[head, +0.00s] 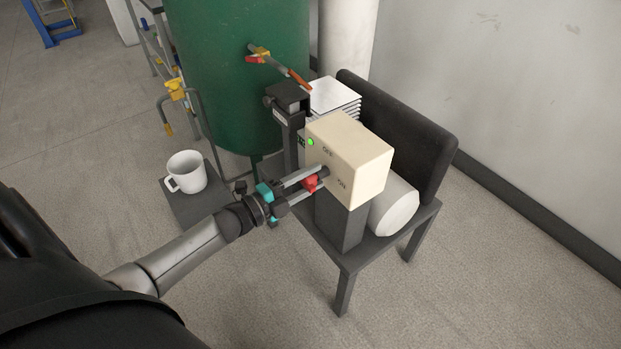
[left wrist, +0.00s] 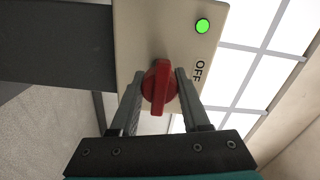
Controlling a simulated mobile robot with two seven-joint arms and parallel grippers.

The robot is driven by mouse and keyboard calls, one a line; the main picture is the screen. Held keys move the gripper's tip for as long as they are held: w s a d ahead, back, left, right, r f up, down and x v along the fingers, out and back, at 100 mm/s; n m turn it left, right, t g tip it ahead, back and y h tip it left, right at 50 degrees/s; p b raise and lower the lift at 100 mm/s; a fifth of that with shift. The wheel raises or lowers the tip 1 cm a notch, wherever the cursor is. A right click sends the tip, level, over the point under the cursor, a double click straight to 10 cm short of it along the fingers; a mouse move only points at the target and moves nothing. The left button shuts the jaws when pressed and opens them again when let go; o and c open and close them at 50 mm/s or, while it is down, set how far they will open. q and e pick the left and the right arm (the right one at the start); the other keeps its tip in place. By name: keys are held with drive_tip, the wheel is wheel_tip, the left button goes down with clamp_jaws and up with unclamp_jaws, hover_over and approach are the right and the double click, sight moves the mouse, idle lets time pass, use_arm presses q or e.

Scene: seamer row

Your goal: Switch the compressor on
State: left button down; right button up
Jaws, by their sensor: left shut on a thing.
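A cream switch box (head: 352,160) stands on a dark post, with "OFF" and "ON" printed on its face. A small lamp (head: 310,142) on it glows green; the lamp also shows in the left wrist view (left wrist: 202,26). My left gripper (head: 313,180) is at the face of the box, its fingers on either side of the red knob (left wrist: 159,87). It is shut on the knob. In the left wrist view the knob's grip stands upright in the picture, with "OFF" to its right. The "ON" label is out of that view.
The compressor unit with a pale cylinder (head: 395,207) sits on a dark stand behind the box. A green tank (head: 235,70) with a valve stands behind. A white mug (head: 187,171) stands on a low dark block left of my gripper. Floor at the right front is clear.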

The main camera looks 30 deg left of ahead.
idle(0.3)
use_arm(q)
drive_tip(key=shift+c, duration=1.9)
unclamp_jaws()
use_arm(e)
drive_tip(key=shift+s, duration=0.1)
use_arm(q)
drive_tip(key=shift+s, duration=0.1)
drive_tip(key=shift+s+a, duration=0.15)
drive_tip(key=shift+s, duration=0.15)
drive_tip(key=p+v, duration=0.2)
drive_tip(key=v, duration=1.2)
drive_tip(key=shift+s+p, duration=0.2)
drive_tip(key=shift+p, duration=0.2)
use_arm(e)
drive_tip(key=s+d+f, duration=0.1)
drive_tip(key=s+d, duration=0.2)
drive_tip(key=s, duration=0.2)
drive_tip(key=shift+d, duration=0.35)
use_arm(q)
drive_tip(key=shift+f, duration=0.1)
use_arm(e)
drive_tip(key=shift+f, duration=0.15)
